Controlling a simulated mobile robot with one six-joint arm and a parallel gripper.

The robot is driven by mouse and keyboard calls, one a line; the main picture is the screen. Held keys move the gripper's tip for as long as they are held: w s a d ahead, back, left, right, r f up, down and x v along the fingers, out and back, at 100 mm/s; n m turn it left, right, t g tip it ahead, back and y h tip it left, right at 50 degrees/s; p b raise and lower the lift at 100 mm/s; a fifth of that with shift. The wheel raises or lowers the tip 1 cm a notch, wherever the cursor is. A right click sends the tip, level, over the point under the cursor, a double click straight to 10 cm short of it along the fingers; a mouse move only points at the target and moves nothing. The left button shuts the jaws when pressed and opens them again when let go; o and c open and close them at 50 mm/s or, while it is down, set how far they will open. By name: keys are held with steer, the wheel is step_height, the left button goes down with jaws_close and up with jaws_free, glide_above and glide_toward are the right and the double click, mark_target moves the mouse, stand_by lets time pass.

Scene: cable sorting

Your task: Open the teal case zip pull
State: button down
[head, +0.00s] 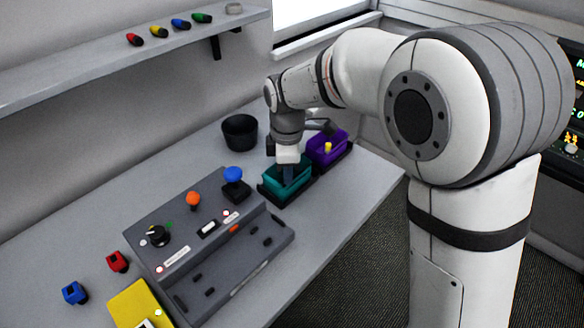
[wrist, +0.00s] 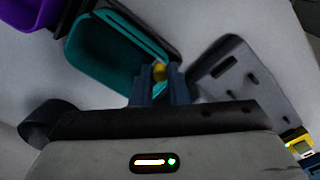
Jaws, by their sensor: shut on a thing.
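The teal case (head: 273,181) sits in a black tray on the bench; it also shows in the wrist view (wrist: 100,62), where its dark teal inside is visible. My gripper (head: 287,176) points down over the case. In the wrist view my gripper (wrist: 160,76) is at the edge of the teal case, its blue-grey fingers shut on the yellow zip pull (wrist: 159,71). In the head view, my gripper hides the pull and part of the case.
A purple case (head: 322,152) with a yellow pull stands behind the teal one. A black cup (head: 240,132) is at the back. A grey control panel (head: 205,275) with an orange knob and a blue knob is to the left. Red and blue connectors lie at the far left.

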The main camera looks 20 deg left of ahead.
steer(key=shift+w, duration=0.1)
steer(key=c, duration=1.4)
jaws_free()
steer(key=shift+d, duration=0.15)
steer(key=shift+r, duration=0.1)
step_height(320, 180, up, 8)
steer(key=shift+f, duration=0.2)
steer(key=d+r+m, duration=0.2)
steer(key=d+m, duration=0.3)
steer(key=d, duration=0.4)
steer(key=s+d+f+m+t, duration=0.1)
steer(key=s+d+m, duration=0.3)
steer(key=d, duration=0.3)
steer(key=s+d+f+m, duration=0.1)
steer(key=s+d+m, duration=0.4)
steer(key=d+m, duration=0.2)
steer(key=s+d+f+m+t+p, duration=0.1)
steer(key=s+d+m, duration=0.4)
steer(key=d, duration=0.3)
steer(key=shift+s+m+t, duration=0.2)
steer(key=shift+m+t, duration=0.1)
steer(key=shift+m, duration=0.1)
